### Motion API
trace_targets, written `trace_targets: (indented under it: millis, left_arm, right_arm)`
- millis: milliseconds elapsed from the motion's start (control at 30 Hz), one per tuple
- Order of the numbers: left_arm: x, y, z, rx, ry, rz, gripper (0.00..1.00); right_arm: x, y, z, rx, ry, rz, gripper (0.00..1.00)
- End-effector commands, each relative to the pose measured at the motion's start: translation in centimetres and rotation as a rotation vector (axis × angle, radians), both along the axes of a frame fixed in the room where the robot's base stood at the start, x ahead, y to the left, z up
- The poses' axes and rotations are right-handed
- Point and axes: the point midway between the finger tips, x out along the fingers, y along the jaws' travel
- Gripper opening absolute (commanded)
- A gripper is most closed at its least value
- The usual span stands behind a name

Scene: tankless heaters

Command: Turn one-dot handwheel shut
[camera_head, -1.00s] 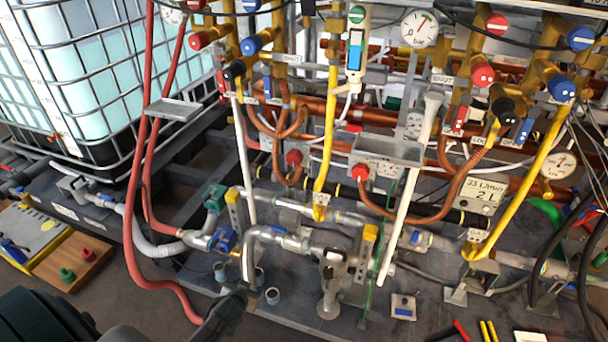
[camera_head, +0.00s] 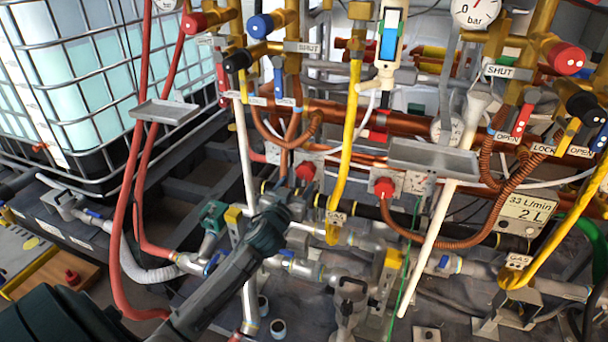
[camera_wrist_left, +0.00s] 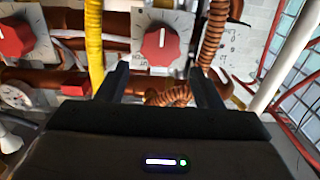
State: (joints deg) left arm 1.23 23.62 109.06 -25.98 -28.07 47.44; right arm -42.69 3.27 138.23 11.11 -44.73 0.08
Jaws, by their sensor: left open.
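Two red handwheels on pale dial plates show in the head view, a left one (camera_head: 305,172) and a right one (camera_head: 384,187). In the left wrist view, which looks turned over, the left one (camera_wrist_left: 160,46) is near the middle and the right one (camera_wrist_left: 15,40) is at the left edge. The middle one has a pale pointer mark; I cannot make out dots on either. My left gripper (camera_head: 283,196) is just below and left of the left handwheel. In the wrist view its fingers (camera_wrist_left: 162,82) are apart and empty, short of that wheel. My right gripper is not in view.
A yellow hose (camera_head: 341,175) hangs between the two handwheels. A copper coil hose (camera_wrist_left: 213,35) runs close beside the middle one. A grey tray (camera_head: 432,158) juts out at the right. A white pipe (camera_head: 245,155) stands left of my gripper. A caged tank (camera_head: 75,85) is at the left.

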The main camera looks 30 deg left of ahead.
Motion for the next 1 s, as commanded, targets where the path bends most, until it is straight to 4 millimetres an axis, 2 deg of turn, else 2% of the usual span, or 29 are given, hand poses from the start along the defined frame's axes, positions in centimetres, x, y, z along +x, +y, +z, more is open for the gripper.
trace_targets:
  millis: [100, 300, 467, 733, 767, 900, 1000]
  left_arm:
    - [2.3, 0.5, 0.1, -0.002, -0.001, 0.002, 0.61]
    - [5.0, 1.2, 0.0, 0.000, 0.001, 0.001, 0.61]
    - [5.9, 1.4, 0.0, -0.001, 0.001, -0.001, 0.61]
    - [6.0, 1.4, -0.1, 0.000, 0.001, -0.001, 0.61]
    - [6.0, 1.4, -0.1, 0.000, 0.001, -0.001, 0.57]
    - [6.0, 1.4, -0.1, 0.000, 0.001, -0.001, 0.29]
    - [6.0, 1.4, -0.1, 0.001, 0.001, -0.001, 0.29]
  right_arm:
    - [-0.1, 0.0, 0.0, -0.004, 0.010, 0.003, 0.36]
    - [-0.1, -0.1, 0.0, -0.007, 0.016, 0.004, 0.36]
    - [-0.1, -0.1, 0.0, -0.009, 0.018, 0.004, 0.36]
    - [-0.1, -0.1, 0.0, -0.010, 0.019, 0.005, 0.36]
    - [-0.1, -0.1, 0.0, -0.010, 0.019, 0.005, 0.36]
    - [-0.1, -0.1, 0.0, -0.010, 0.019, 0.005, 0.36]
    - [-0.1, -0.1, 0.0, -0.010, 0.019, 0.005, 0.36]
